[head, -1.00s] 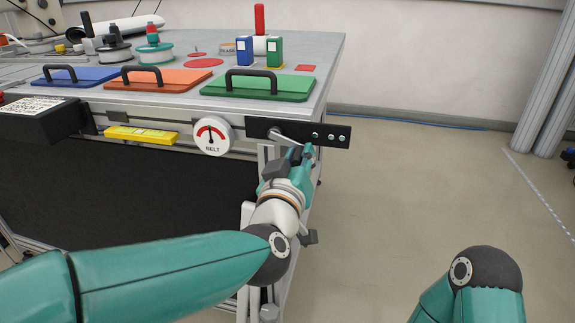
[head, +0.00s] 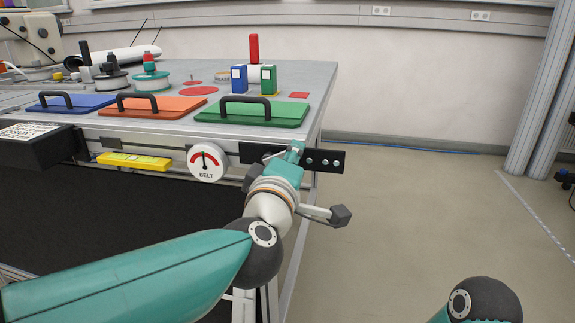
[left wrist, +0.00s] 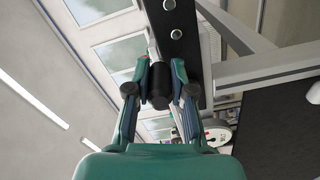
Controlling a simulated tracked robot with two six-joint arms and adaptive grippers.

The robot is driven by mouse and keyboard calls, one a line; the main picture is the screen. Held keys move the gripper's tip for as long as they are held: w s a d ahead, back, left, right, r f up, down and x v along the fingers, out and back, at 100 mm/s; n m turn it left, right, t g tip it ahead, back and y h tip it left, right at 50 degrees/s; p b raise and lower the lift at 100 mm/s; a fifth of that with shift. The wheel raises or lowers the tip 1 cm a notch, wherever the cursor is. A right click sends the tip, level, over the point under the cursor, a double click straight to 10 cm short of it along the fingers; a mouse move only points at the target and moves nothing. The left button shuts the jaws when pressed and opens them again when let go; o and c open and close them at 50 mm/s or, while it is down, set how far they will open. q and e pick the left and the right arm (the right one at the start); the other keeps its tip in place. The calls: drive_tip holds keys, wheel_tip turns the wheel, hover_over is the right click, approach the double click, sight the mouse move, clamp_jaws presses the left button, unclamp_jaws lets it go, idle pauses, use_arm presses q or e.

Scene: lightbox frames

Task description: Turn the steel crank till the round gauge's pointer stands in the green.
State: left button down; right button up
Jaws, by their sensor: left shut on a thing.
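The round gauge (head: 207,162), marked BELT, hangs on the table's front rail. Its dark pointer is close to upright on a dial with a red arc; I cannot make out a green part. To its right, the steel crank (head: 271,155) shows only as a short bit of arm in front of a black plate (head: 325,161). My left gripper (head: 294,152) is in front of that plate and hides most of the crank. In the left wrist view, the dark crank handle (left wrist: 158,88) is between the fingers of my left gripper (left wrist: 158,82). My right gripper is out of view.
Blue, orange and green lids (head: 250,112) with black handles lie along the table's front edge. A yellow block (head: 135,161) and a black box (head: 35,148) are at the front, left of the gauge.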

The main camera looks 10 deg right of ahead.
use_arm(q)
drive_tip(key=shift+w+a+r+n, duration=0.2)
drive_tip(key=shift+a+n, duration=0.15)
drive_tip(key=shift+n, duration=0.15)
drive_tip(key=c, duration=1)
unclamp_jaws()
drive_tip(key=shift+f, duration=0.1)
drive_tip(key=shift+d, duration=0.1)
drive_tip(key=v, duration=1.2)
drive_tip(key=shift+f, duration=0.1)
